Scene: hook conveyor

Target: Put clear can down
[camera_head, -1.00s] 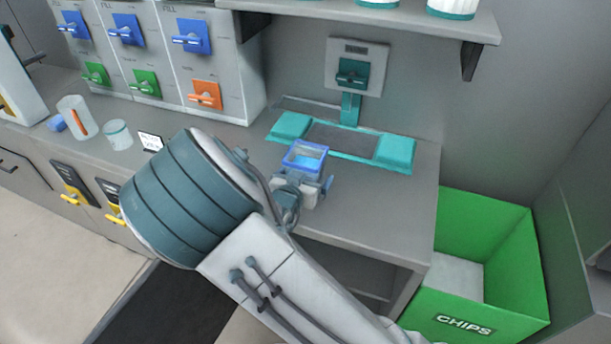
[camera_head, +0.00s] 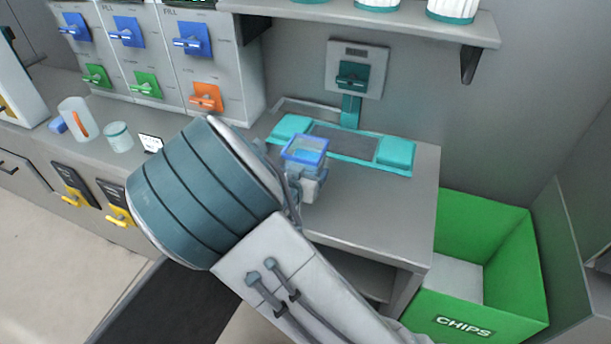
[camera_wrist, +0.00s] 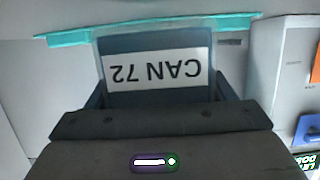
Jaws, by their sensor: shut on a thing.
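The clear can (camera_head: 306,157) has a blue rim and shows pale blue inside. It is upright in the head view, above or on the counter in front of the teal-padded station; I cannot tell whether its base touches the counter. My gripper (camera_head: 303,178) is shut on it. In the wrist view the can (camera_wrist: 157,42) fills the space between the fingers of my gripper (camera_wrist: 158,95), with a white label reading "CAN 72" upside down. The can's lower part is hidden by my gripper.
The grey counter (camera_head: 385,205) is bare to the right. The teal-padded station (camera_head: 395,152) stands behind the can. A green chips bin (camera_head: 520,265) is beyond the counter's right edge. A clear jug (camera_head: 76,118), a small cup (camera_head: 118,137) and a label card (camera_head: 151,142) stand at left.

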